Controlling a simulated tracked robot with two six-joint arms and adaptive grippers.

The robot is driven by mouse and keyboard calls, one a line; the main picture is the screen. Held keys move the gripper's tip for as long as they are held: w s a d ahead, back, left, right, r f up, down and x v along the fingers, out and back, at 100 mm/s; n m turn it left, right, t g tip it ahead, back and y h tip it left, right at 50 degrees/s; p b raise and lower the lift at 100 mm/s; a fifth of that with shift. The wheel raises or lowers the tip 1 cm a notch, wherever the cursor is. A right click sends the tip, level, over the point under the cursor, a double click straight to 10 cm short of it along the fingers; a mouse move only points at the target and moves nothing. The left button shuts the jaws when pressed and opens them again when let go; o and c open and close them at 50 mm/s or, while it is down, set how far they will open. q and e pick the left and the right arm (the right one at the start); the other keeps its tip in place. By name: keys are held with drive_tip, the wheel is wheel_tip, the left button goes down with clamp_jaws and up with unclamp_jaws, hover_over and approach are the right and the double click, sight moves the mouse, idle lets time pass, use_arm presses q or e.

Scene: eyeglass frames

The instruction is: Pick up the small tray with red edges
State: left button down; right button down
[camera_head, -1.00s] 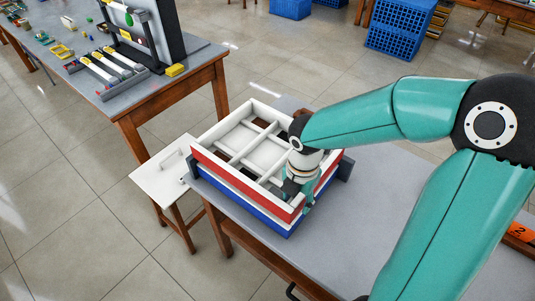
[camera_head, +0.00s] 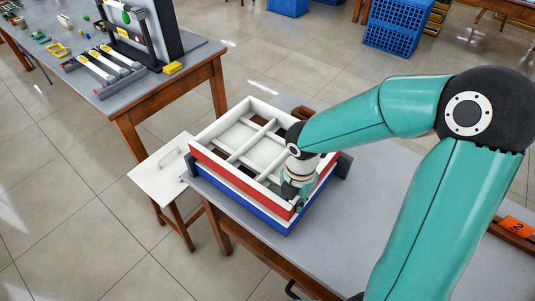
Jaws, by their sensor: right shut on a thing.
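The small tray with red edges (camera_head: 221,177) is a white compartmented tray with a red outer side. It sits on or just above a similar tray with blue edges (camera_head: 240,201), at the left end of the grey table; I cannot tell whether there is a gap. My right gripper (camera_head: 296,197) reaches down to the tray's right side near its front corner and is shut on its edge. The fingertips are partly hidden by the wrist and the tray wall. My left gripper is not in view.
The grey table (camera_head: 385,190) is clear around my right arm. Dark brackets flank the trays, one at the right (camera_head: 343,164). A white stool (camera_head: 160,178) stands left of the table. Another workbench (camera_head: 185,72) with tools is at back left. Blue crates (camera_head: 393,42) stand behind.

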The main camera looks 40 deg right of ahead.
drive_tip(key=shift+r, duration=0.15)
wheel_tip(320, 180, up, 20)
drive_tip(key=p, duration=0.1)
idle(0.5)
drive_tip(key=f+b, duration=0.3)
drive_tip(key=f, duration=1.1)
drive_tip(key=shift+a, duration=0.2)
drive_tip(key=shift+d+f+b, duration=0.2)
drive_tip(key=shift+f+b, duration=0.05)
drive_tip(key=shift+b, duration=0.1)
